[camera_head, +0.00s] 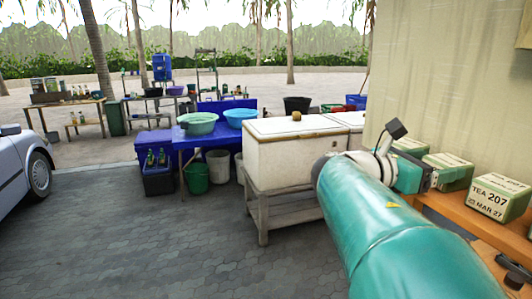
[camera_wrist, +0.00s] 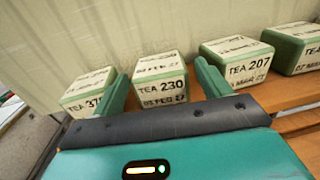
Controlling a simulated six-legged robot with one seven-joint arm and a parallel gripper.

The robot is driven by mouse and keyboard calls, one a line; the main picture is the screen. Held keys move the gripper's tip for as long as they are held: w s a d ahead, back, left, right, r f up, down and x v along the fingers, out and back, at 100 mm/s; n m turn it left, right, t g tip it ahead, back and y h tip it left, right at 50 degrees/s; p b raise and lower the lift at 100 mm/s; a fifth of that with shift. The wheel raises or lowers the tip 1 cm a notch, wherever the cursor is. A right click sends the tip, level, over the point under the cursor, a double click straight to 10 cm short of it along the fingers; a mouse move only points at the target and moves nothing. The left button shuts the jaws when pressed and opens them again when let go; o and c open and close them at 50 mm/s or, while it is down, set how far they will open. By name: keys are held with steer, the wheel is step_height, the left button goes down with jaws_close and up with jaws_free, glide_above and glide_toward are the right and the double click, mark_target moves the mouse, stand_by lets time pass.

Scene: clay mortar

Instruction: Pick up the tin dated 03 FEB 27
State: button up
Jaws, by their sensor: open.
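In the wrist view, a cream tin with green edges, marked TEA 230 (camera_wrist: 161,86), has a blurred date on its front that looks like 03 FEB 27. My gripper (camera_wrist: 161,70) is open and empty, with one green finger on each side of this tin in the picture. I cannot tell how far the fingertips are from it. In the head view, my gripper (camera_head: 424,180) is at the end of my green arm, near the row of tins; its fingers are hard to make out there.
A tin marked TEA 207 (camera_wrist: 236,66) stands to the right, a tin marked TEA 37-something (camera_wrist: 86,94) to the left, and another tin (camera_wrist: 297,50) far right. They stand on a wooden shelf (camera_wrist: 281,96) against a pale wall (camera_head: 455,80). A white chest (camera_head: 290,155) stands left of my arm.

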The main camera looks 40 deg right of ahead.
mark_target(455, 159)
steer(key=x, duration=0.6)
steer(key=shift+d, duration=0.25)
steer(key=c, duration=0.8)
steer(key=shift+c, duration=0.2)
